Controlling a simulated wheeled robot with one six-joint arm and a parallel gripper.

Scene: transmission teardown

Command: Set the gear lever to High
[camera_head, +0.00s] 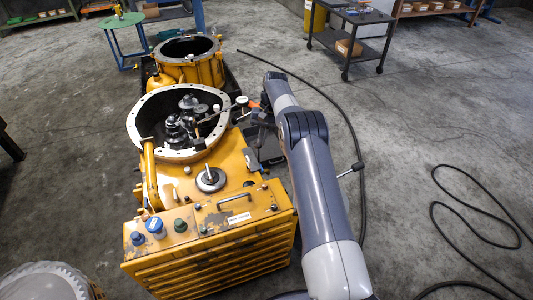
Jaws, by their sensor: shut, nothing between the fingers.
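The yellow transmission housing (235,190) stands left of my arm, with a round, open, bolted flange (140,118) on top. A thin rod with a pale knob (242,100) reaches over the flange's right rim; it looks like the gear lever, but I see no High marking. My gripper (254,113) is shut and empty at the end of my arm, close to the knob on its right. I cannot tell whether they touch. Dark gear parts (178,125) sit inside the flange opening. The fingertips are small and partly lost among dark parts.
A second yellow housing (188,62) stands behind. A black cart (352,38) and a green table (118,22) are at the back. Black cables (470,220) lie on the floor at right. A toothed grey part (45,280) is at front left.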

